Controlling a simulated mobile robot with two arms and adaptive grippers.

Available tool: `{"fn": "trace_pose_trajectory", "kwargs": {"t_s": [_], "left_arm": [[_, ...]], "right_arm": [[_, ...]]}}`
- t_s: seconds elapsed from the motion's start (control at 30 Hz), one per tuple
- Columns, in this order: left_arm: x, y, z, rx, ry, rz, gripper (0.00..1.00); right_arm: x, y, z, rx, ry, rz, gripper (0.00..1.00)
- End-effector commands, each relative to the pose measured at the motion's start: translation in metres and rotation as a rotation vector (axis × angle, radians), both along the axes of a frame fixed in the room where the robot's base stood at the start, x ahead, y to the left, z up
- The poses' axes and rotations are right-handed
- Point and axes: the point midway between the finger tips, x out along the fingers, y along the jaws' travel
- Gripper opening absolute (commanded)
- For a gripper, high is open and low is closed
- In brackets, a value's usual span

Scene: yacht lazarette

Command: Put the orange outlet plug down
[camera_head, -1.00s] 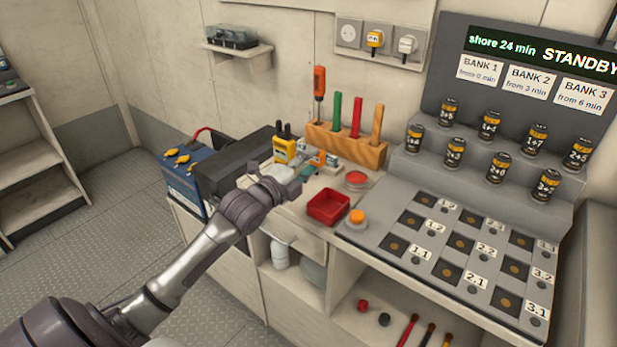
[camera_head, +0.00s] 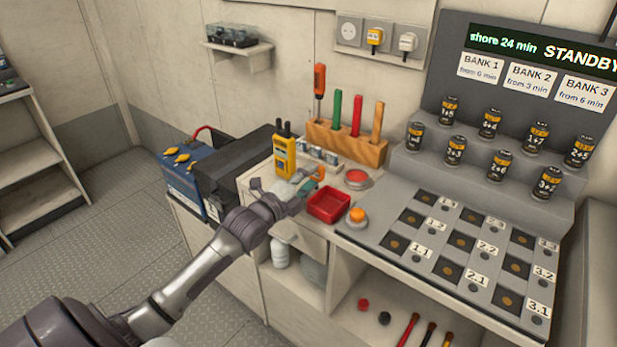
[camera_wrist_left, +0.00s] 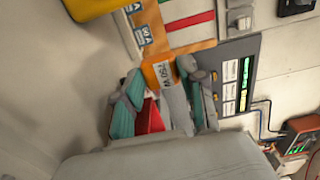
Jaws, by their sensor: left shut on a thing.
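My left gripper (camera_head: 303,194) is shut on the orange outlet plug (camera_head: 319,173) above the counter, just left of the red tray (camera_head: 329,206). In the left wrist view the orange plug (camera_wrist_left: 159,72) carries a white label and sits between the teal-padded fingers of the gripper (camera_wrist_left: 165,103). Part of the plug is hidden by the fingers. I cannot tell whether it touches the counter. My right gripper is not in view.
A yellow meter (camera_head: 285,156) stands behind the gripper. A wooden rack (camera_head: 345,145) holds upright tools. An orange button (camera_head: 357,216) and a red round button (camera_head: 356,178) are to the right. The wall outlets (camera_head: 349,31) hold two plugs.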

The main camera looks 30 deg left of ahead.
Motion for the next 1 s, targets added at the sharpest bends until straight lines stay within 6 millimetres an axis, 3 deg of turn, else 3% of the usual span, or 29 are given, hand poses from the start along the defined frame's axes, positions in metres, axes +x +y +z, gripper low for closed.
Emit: {"fn": "trace_pose_trajectory", "kwargs": {"t_s": [0.07,0.1,0.23,0.57,0.7,1.0], "left_arm": [[0.0,0.0,0.0,0.001,-0.001,0.0,0.0],[0.0,0.0,0.0,0.001,0.0,0.0,0.44],[0.0,0.0,0.0,0.001,0.0,0.0,0.65],[0.0,0.0,0.002,0.0,0.0,0.0,0.66],[0.0,0.0,0.017,0.0,-0.002,0.0,0.66],[-0.065,0.005,0.01,0.003,0.005,-0.001,0.66]], "right_arm": [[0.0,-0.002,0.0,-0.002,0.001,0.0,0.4],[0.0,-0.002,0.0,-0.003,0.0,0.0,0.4],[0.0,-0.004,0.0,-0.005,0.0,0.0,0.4],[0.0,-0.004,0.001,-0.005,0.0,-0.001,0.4],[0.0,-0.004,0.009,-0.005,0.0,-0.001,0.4],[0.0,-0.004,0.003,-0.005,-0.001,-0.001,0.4]]}}
